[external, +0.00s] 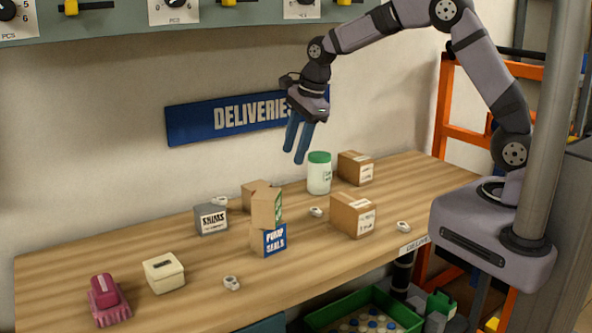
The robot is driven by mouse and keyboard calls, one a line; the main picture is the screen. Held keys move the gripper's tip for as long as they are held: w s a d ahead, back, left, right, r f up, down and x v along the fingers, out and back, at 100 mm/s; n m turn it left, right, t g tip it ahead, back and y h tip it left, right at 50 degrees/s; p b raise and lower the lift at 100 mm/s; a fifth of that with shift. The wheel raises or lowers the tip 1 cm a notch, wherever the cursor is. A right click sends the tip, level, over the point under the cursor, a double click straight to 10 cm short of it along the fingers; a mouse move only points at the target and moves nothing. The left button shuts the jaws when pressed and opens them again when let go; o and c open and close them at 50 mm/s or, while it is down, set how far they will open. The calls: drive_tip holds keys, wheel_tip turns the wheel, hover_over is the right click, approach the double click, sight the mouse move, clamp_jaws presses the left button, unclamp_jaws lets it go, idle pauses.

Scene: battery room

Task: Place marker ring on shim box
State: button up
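The shim box (211,219) is a small grey box with a white label reading "SHIMS", on the wooden bench left of centre. Several small white ring-like pieces lie on the bench: one behind the shim box (219,201), one near the middle (316,211), one at the right (403,226) and one at the front (231,283). I cannot tell which is the marker ring. My gripper (296,154) hangs high above the back of the bench, blue fingers pointing down, apart and with nothing between them. It touches none of these things.
Stacked cartons, one labelled "PUMP SEALS" (268,239), stand right of the shim box. More cartons (352,214) and a green-lidded jar (319,174) stand further right. A cream box (164,272) and a maroon object (108,299) sit front left.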

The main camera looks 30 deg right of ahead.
drive_tip(key=s+d+f+n+g+h, duration=0.1)
drive_tip(key=s+d+f+n, duration=0.2)
drive_tip(key=s+d+n, duration=0.6)
drive_tip(key=s+d+f+n+g, duration=0.1)
drive_tip(key=s+d+f+n, duration=0.2)
drive_tip(key=s+d+n, duration=0.6)
drive_tip(key=s+d, duration=0.3)
drive_tip(key=s, duration=0.3)
drive_tip(key=shift+s+d+f+n+g+h, duration=0.15)
drive_tip(key=shift+s+d+n+g+h, duration=0.15)
drive_tip(key=shift+s+d+n+h, duration=0.1)
drive_tip(key=shift+o, duration=0.4)
drive_tip(key=shift+a, duration=0.1)
